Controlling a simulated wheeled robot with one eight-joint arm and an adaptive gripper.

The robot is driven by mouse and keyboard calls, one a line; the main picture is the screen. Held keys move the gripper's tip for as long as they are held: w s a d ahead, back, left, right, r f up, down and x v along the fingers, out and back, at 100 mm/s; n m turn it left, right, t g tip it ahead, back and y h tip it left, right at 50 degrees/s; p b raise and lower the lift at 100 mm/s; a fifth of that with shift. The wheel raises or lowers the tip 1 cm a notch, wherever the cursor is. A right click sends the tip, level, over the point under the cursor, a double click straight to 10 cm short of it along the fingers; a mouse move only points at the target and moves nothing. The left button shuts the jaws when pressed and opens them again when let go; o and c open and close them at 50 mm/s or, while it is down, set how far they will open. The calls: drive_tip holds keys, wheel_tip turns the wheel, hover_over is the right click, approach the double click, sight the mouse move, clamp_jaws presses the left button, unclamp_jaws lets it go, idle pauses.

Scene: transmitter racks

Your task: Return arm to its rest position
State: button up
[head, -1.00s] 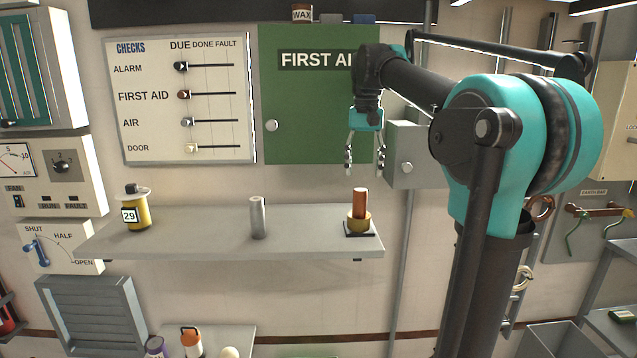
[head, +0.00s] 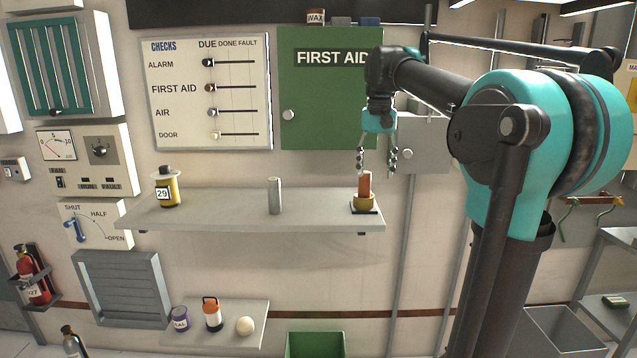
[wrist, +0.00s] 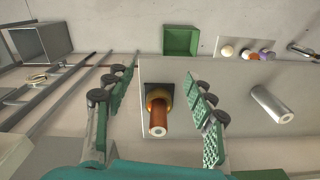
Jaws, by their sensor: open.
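My arm reaches in from the right in the head view, with my gripper (head: 376,160) hanging down above the right end of the grey shelf (head: 240,215). The gripper is open and empty. Below it on the shelf, a copper-coloured cylinder (head: 365,184) stands upright in a brass ring on a dark square base (head: 364,209). In the wrist view the copper cylinder (wrist: 158,122) shows between the open fingers (wrist: 158,105), apart from them.
A grey metal cylinder (head: 274,196) and a yellow canister marked 29 (head: 167,188) stand on the same shelf. Behind are the green FIRST AID cabinet (head: 330,105), a grey box (head: 420,150) and the CHECKS board (head: 207,92). A lower shelf (head: 255,320) holds small items.

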drive_tip(key=s+d+f+n+t, duration=0.1)
drive_tip(key=s+f, duration=0.2)
drive_tip(key=f, duration=0.7)
drive_tip(key=s+d+f+t, duration=0.1)
drive_tip(key=s+f, duration=0.3)
drive_tip(key=f, duration=0.5)
drive_tip(key=s+d+f+n+t, duration=0.1)
drive_tip(key=s+d+f+t, duration=0.1)
drive_tip(key=s+f, duration=1.2)
wheel_tip(320, 180, down, 4)
drive_tip(key=shift+s+r, duration=0.1)
drive_tip(key=shift+s, duration=0.3)
